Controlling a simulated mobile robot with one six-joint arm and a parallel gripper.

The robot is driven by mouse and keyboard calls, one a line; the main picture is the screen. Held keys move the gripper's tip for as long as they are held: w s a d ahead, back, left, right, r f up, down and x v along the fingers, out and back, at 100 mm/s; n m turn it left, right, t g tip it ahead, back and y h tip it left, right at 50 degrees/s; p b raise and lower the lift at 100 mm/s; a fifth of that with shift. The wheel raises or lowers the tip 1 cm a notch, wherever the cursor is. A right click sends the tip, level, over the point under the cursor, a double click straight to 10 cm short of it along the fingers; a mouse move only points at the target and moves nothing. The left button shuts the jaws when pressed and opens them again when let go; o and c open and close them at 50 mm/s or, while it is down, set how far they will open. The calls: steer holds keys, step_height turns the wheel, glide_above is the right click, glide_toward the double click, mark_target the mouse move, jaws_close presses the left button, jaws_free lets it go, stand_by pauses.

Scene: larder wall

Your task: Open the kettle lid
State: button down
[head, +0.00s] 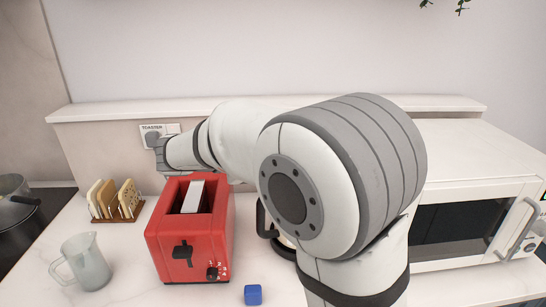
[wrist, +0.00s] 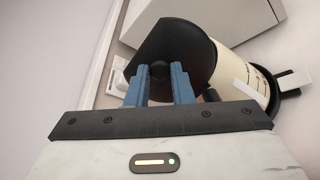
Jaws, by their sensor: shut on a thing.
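The kettle shows in the wrist view with a cream body (wrist: 232,68) and a black lid (wrist: 185,35), tilted in the picture. My gripper (wrist: 159,72) has its two blue fingers on either side of the small dark knob of the lid and is shut on it. My gripper is hidden there.
A red toaster (head: 190,236) stands left of the kettle, with a toast rack (head: 117,213), a measuring jug (head: 88,265) and a dark pot (head: 14,207) further left. A blue cube (head: 253,295) lies in front. A white microwave (head: 465,165) stands close on the right.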

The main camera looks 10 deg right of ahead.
stand_by(0.3)
steer(key=c, duration=1.3)
jaws_free()
steer(key=shift+d, duration=0.1)
steer(key=v, duration=0.8)
steer(key=shift+f, duration=0.1)
